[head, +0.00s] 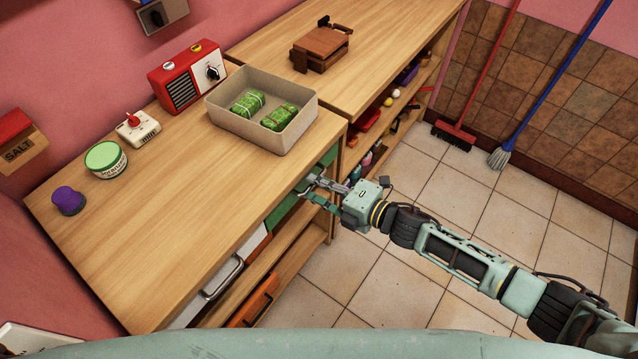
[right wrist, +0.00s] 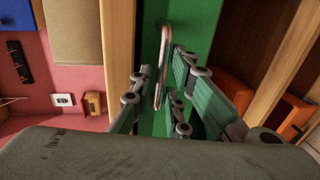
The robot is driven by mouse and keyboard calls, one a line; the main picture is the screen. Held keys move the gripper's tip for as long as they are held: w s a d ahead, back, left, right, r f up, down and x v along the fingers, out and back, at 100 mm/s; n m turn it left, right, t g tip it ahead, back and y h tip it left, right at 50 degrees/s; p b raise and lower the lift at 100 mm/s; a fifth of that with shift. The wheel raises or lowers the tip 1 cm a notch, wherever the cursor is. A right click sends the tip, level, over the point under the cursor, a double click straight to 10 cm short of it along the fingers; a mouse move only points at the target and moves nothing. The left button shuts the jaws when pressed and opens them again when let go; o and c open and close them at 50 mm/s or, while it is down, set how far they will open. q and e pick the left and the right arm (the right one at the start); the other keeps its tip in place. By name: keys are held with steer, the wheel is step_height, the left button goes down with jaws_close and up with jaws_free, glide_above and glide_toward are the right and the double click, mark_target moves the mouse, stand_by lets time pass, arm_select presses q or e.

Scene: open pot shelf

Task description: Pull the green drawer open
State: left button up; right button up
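The green drawer (head: 286,211) is in the front of the wooden counter, below the top, and looks closed. In the right wrist view its green front (right wrist: 193,22) fills the middle, with a metal bar handle (right wrist: 163,62) on it. My right gripper (head: 314,189) is at the drawer front in the head view, partly covering it. In the right wrist view the right gripper's fingers (right wrist: 160,98) are apart, one on each side of the handle. I see no clear contact with the handle. My left gripper is not in view.
On the counter (head: 170,220) stand a grey bin (head: 293,133) with green packets, a red radio (head: 186,80), a white timer (head: 137,128) and a green-lidded tub (head: 106,159). The tiled floor in front is clear.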

jaws_close()
stand_by(0.4)
steer(key=f+p+v, duration=0.1)
steer(key=f+v, duration=0.2)
steer(key=v, duration=1.3)
steer(key=d+f+p+v, duration=0.1)
steer(key=f+v, duration=0.2)
steer(key=v, duration=1.3)
steer(key=shift+s+d, duration=0.45)
steer(key=shift+f, duration=0.1)
jaws_free()
steer(key=shift+s+f, duration=0.15)
steer(key=v, duration=1.2)
